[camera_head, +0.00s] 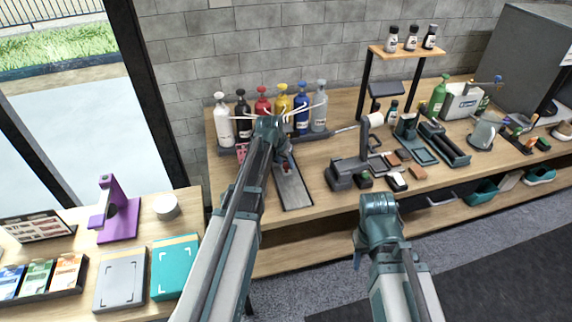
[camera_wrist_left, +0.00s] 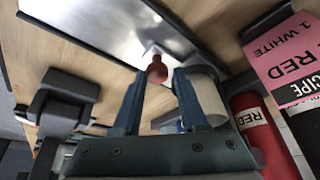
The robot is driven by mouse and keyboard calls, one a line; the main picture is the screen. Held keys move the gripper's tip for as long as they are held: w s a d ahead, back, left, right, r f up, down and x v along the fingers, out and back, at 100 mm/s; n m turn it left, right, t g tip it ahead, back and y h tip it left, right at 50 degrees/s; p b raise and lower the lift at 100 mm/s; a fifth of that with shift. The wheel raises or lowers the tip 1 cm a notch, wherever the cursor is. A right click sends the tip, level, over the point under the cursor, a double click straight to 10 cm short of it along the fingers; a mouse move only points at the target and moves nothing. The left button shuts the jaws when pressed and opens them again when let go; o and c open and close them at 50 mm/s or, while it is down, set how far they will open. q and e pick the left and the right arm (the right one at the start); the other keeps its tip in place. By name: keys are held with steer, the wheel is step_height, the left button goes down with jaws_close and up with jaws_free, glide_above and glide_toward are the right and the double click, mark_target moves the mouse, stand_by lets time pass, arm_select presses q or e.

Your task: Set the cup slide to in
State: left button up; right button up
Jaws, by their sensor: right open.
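The cup slide appears to be the long metal plate (camera_head: 291,190) with a dark rim, lying on the bench below the bottles; its bare metal also fills the top of the left wrist view (camera_wrist_left: 100,25). A red knob (camera_wrist_left: 157,72) stands at the plate's edge. My left gripper (camera_head: 286,158) is over the plate's far end. In the left wrist view its two fingers (camera_wrist_left: 158,90) are apart, with the knob between their tips; contact cannot be told. A white cup-like cylinder (camera_wrist_left: 209,98) is partly hidden behind the right finger. My right gripper (camera_head: 378,204) hangs in front of the bench, empty.
Several colored bottles, one white (camera_head: 222,120), stand in a row behind my left gripper. A pink card (camera_wrist_left: 287,60) and a red bottle (camera_wrist_left: 262,135) are close to the left wrist.

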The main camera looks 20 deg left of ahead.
arm_select(q)
steer(key=shift+o, duration=1.4)
steer(key=shift+w, duration=0.1)
steer(key=shift+r, duration=0.1)
steer(key=p+v, duration=1.2)
steer(key=v, duration=0.1)
steer(key=shift+r+p, duration=0.3)
steer(key=shift+p, duration=0.1)
steer(key=s+d+f+m+g+y+b, duration=0.1)
steer(key=s+d+g, duration=0.4)
steer(key=s+d, duration=1.6)
step_height(320, 180, down, 2)
steer(key=shift+s+f+m+y+b, duration=0.15)
steer(key=shift+s+m+y+b, duration=0.2)
steer(key=shift+s+y, duration=0.35)
